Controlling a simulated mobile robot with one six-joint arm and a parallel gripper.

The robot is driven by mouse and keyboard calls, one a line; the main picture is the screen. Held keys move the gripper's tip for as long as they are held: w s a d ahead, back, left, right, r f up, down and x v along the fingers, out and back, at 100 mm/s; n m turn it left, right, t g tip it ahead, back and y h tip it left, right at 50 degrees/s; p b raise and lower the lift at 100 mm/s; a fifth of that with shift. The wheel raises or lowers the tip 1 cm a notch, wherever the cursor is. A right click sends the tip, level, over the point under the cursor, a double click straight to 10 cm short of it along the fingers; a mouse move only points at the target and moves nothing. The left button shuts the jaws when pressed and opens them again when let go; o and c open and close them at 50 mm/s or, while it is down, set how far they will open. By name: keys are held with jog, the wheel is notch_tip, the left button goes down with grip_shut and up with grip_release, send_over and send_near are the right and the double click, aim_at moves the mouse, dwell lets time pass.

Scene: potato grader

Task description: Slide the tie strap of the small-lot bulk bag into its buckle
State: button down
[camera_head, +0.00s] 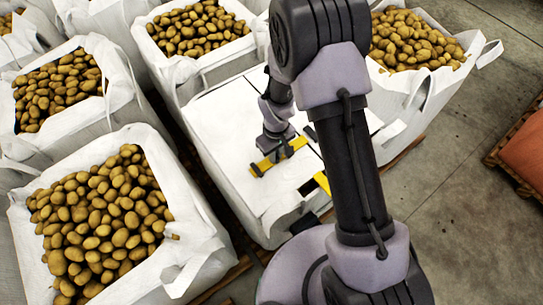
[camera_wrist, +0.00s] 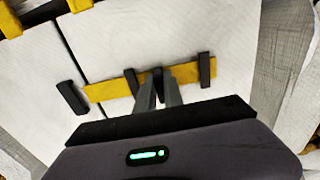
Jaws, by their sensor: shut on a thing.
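The small-lot bulk bag (camera_head: 225,120) is white with a flat closed top, amid open bags. Its yellow tie strap (camera_head: 263,166) lies across the top and shows in the wrist view (camera_wrist: 112,90). My gripper (camera_head: 281,152) points down at the strap's middle; in the wrist view its fingers (camera_wrist: 158,84) are shut on the strap. The black buckle (camera_wrist: 71,97) lies at the strap's left end, beyond a dark seam in the cover. The strap's end is at the buckle's edge; I cannot tell whether it is inside. A black bar (camera_wrist: 205,69) crosses the strap's right end.
Another yellow strap (camera_head: 322,181) with black fittings lies at the bag's near edge. Open white bags full of potatoes (camera_head: 98,222) stand close on the left, behind and right. Bare concrete floor (camera_head: 450,150) and an orange load (camera_head: 525,150) on a pallet are at right.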

aim_at(290, 145)
jog(key=w+d, duration=0.1)
jog(key=d, duration=0.1)
jog(key=w+d, duration=0.2)
jog(key=shift+w+d, duration=0.1)
jog(key=shift+d, duration=0.25)
jog(key=c, duration=1.4)
grip_release()
jog(key=shift+w+d, duration=0.1)
jog(key=shift+d, duration=0.05)
jog(key=shift+c, duration=0.2)
jog(key=shift+r, duration=0.15)
notch_tip(290, 145, up, 17)
jog(key=p, duration=0.4)
jog(key=shift+r, duration=0.15)
